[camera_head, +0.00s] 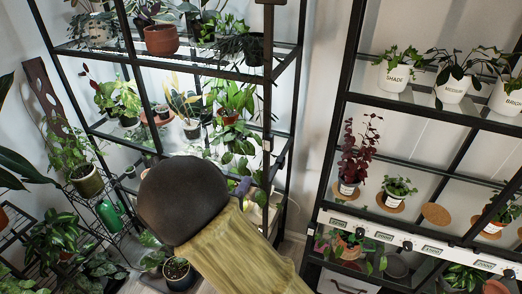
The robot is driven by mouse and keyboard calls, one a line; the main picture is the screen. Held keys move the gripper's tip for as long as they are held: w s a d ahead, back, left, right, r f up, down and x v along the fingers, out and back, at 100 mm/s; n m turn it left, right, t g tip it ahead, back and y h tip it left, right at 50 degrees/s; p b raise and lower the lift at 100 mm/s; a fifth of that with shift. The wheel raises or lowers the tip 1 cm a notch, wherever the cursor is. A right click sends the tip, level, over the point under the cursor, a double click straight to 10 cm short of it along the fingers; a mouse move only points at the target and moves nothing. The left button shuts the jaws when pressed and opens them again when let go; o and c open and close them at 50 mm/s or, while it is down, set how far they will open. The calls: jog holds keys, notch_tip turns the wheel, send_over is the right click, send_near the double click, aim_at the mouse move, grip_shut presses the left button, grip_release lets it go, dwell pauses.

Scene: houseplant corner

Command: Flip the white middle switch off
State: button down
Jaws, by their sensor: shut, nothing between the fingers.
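My arm fills the lower middle, with a dark brown rounded link and a yellow-green link. What seems to be the tip of my gripper (243,186), small and purple-grey, shows just past the dark link, shut and empty. The rest of it is hidden behind the arm. A small white fitting (266,145) sits on the right post of the left rack, above and right of that tip. Another pale piece (262,198) is lower on the post, close to the tip in the picture. Both are too small to tell whether either is the white middle switch, or its position.
The left black rack (215,73) holds several potted plants behind my arm. The right rack (430,110) holds white pots and a white labelled rail (380,235) with black knobs. A wire stand (105,195) with plants is at left. A narrow gap separates the racks.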

aim_at(265, 144)
jog(key=shift+s+a+r+n+t+h, duration=0.3)
jog(key=shift+s+r, duration=0.05)
jog(key=shift+s, duration=0.2)
jog(key=shift+w, duration=0.15)
jog(key=p+x, duration=0.4)
jog(key=x, duration=0.8)
jog(key=shift+w+d+r, duration=0.2)
jog(key=shift+w, duration=0.1)
jog(key=shift+w+d, duration=0.15)
jog(key=shift+w, duration=0.4)
